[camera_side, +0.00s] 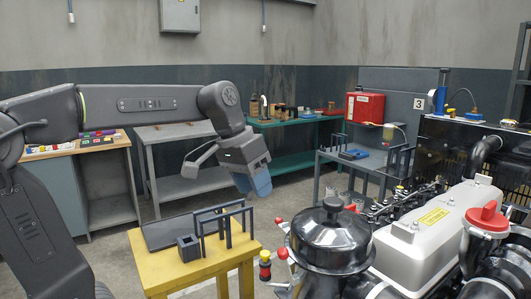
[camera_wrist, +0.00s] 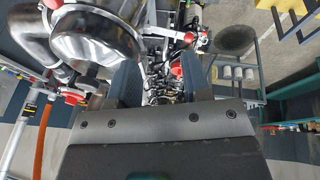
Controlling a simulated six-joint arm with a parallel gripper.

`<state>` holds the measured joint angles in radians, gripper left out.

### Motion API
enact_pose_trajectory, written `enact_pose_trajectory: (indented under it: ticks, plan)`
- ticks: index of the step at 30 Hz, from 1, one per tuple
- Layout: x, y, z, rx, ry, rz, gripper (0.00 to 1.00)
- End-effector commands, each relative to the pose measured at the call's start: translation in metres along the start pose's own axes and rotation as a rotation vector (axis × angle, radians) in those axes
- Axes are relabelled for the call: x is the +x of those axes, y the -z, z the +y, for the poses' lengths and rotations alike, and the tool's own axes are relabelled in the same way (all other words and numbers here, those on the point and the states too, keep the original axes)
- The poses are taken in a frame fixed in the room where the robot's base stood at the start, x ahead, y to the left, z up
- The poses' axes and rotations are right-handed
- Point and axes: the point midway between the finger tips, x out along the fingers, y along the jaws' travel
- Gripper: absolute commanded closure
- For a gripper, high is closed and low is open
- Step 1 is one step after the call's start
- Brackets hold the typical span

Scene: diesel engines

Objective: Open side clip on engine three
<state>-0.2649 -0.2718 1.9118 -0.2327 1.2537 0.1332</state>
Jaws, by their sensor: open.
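The engine (camera_side: 425,235) fills the right of the side view, with a light grey cover, a red cap (camera_side: 487,217) and a black round canister (camera_side: 330,235). A sign with the number 3 (camera_side: 419,103) stands behind it. Red-knobbed levers (camera_side: 279,224) stick out at the engine's near left; I cannot tell which part is the side clip. My gripper (camera_side: 257,184) hangs in the air left of the engine, above the yellow stand, apart from both. In the wrist view my gripper (camera_wrist: 161,78) is open and empty, with engine parts (camera_wrist: 165,85) beyond its blue fingers.
A yellow stand (camera_side: 205,262) with a dark tray and dark frames stands below my gripper. A grey bench (camera_side: 180,187) and a green bench (camera_side: 290,160) stand behind. A red box (camera_side: 365,107) stands near the back. Air around the gripper looks clear.

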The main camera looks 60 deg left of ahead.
Motion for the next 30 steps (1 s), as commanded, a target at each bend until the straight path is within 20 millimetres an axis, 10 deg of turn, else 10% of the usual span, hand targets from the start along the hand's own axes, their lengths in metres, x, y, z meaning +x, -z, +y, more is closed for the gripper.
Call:
enact_pose_trajectory:
  ticks: [15,30]
  plan:
    - [-0.02,0.077,-0.036,-0.078,-0.119,-0.077,0.56]
    - [-0.023,0.086,-0.042,-0.084,-0.14,-0.085,0.58]
